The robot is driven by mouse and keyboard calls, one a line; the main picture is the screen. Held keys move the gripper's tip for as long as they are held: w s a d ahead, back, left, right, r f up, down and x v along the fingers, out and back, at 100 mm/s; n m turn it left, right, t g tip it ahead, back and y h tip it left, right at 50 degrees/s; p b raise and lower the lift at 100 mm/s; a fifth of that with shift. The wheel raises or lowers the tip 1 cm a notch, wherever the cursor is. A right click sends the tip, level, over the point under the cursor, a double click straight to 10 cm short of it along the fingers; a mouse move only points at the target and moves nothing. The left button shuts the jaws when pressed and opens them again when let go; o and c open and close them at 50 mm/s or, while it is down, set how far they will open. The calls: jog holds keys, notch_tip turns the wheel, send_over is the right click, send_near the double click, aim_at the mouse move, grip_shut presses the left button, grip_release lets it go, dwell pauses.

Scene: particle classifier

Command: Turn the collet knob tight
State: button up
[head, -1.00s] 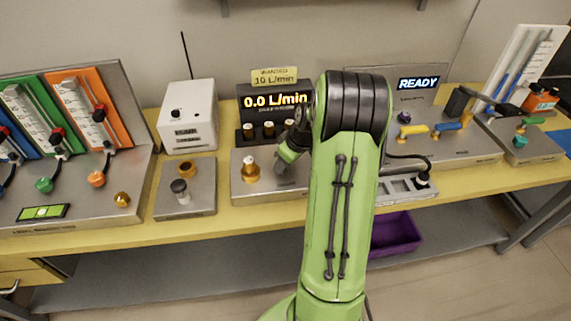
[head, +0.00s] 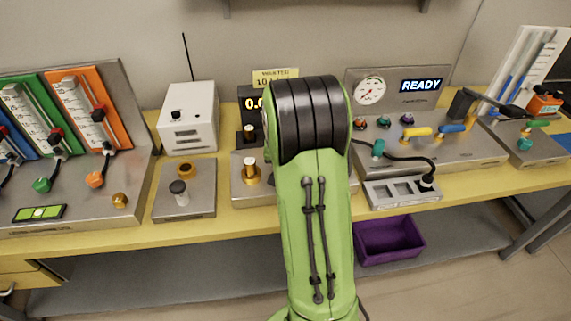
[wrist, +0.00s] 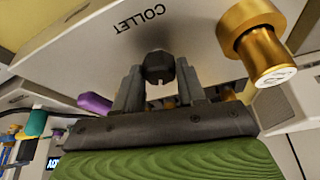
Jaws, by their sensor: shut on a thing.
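The collet knob (wrist: 160,68) is dark and faceted, with a notch at its lower edge. It shows in the wrist view on a pale metal panel (wrist: 75,62), beside the upside-down word COLLET. My gripper (wrist: 158,80) has one grey finger on each side of the knob and is shut on it. In the head view my arm hides the knob and my gripper. A brass fitting with a pale end (wrist: 262,45) stands to the right of the knob in the wrist view. It also shows in the head view (head: 250,175), left of my arm.
A grey socket tray (head: 402,190) with a black cable lies to the right. A purple bin (head: 390,238) is below the bench. My arm partly covers the flow display (head: 250,104).

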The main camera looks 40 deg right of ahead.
jog(key=m+g, duration=0.1)
jog(key=m, duration=0.2)
jog(key=m+g+h, duration=0.1)
jog(key=m, duration=0.2)
jog(key=shift+w, duration=0.2)
jog(key=m+g, duration=0.1)
jog(key=m, duration=0.2)
jog(key=m+g+p, duration=0.1)
jog(key=m, duration=0.2)
jog(key=shift+w+m+g, duration=0.1)
jog(key=shift+m+g, duration=0.3)
jog(key=o, duration=1.1)
jog(key=p+v, duration=0.5)
jog(key=v, duration=1.1)
jog(key=shift+w+d+p, duration=0.1)
jog(key=shift+d+p, duration=0.05)
jog(key=shift+p, duration=0.25)
